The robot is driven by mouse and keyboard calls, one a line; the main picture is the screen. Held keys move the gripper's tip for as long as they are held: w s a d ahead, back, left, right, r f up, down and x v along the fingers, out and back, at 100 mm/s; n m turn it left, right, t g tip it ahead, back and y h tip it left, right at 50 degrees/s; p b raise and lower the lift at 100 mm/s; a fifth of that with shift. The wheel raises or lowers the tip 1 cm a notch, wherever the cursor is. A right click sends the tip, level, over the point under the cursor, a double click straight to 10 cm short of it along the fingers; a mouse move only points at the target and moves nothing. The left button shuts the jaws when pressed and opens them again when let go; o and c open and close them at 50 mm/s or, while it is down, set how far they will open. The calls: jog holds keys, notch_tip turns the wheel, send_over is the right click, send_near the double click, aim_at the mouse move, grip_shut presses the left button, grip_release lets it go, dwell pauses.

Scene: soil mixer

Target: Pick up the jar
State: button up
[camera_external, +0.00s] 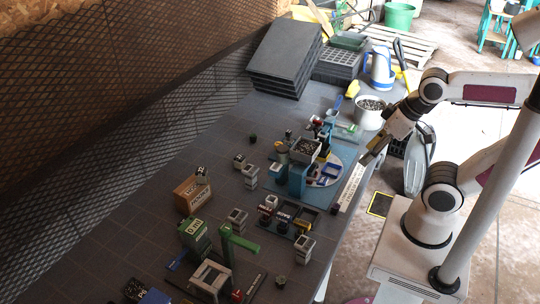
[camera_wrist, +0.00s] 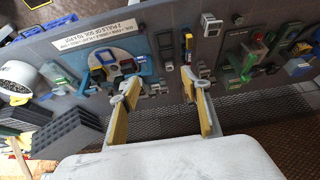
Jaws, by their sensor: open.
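My gripper (camera_external: 368,157) is open and empty, held above the table's right edge, to the right of the soil mixer. Both yellow-padded fingers show apart in the wrist view (camera_wrist: 158,93), with the table beyond them. Several small jar-like containers (camera_external: 284,217) with coloured bands stand in a dark tray near the table's right edge, in front of the mixer. They are small, and I cannot tell which is the task's jar. The soil mixer, with a hopper of dark grains (camera_external: 305,150), stands on a blue base (camera_external: 338,190); my gripper is apart from all of these.
A white bucket (camera_external: 369,118) of grains stands behind my gripper. Stacked dark panels (camera_external: 283,62) are at the back. Grey pots, a wooden box (camera_external: 193,195) and a green post (camera_external: 228,240) occupy the front. A mesh wall (camera_external: 110,125) borders the left; the left tabletop is mostly clear.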

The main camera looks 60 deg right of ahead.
jog(key=f, duration=0.1)
jog(key=n+y, duration=0.2)
jog(key=n, duration=0.3)
send_over(202, 170)
jog(key=s+d, duration=0.1)
jog(key=s, duration=0.2)
notch_tip(202, 170, down, 13)
jog(key=shift+w+d, duration=0.15)
jog(key=shift+w, duration=0.05)
jog(key=shift+f, duration=0.15)
jog(key=shift+x, duration=1.25)
